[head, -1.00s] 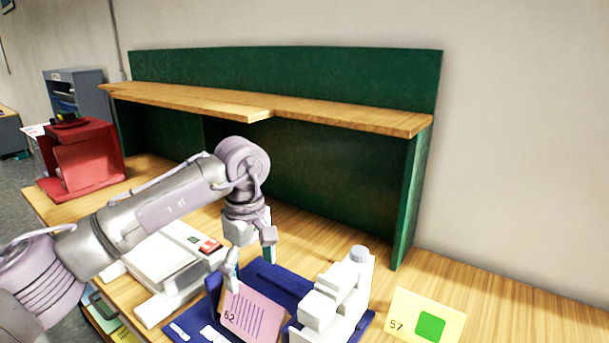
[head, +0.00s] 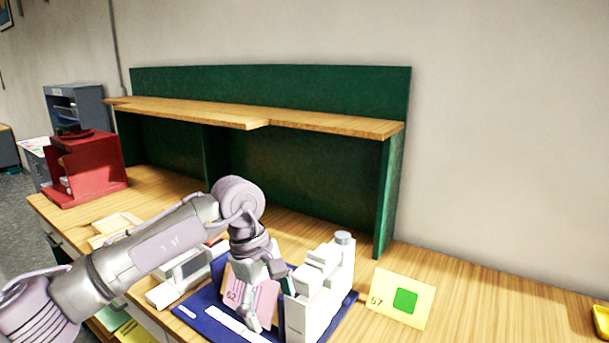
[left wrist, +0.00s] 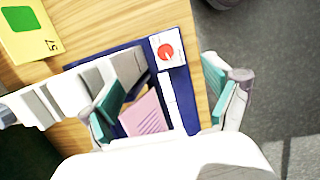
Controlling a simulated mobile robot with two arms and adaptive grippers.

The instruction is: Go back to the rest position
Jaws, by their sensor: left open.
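My left gripper (head: 268,306) is open, with its fingers apart in front of the pink card (head: 264,298) marked 62. The card stands tilted at the blue tray (head: 214,316), partly hidden by the gripper. In the left wrist view the two green-padded fingers (left wrist: 160,98) are spread wide, and the pink card (left wrist: 146,116) shows between them, low in the picture. I cannot tell whether a finger touches the card. My right gripper is not in view.
A white machine (head: 320,285) stands close to the right of the left gripper. A yellow card (head: 387,309) marked 57 stands farther right. A green-backed shelf (head: 300,121) rises behind. A red box (head: 91,169) stands at the left.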

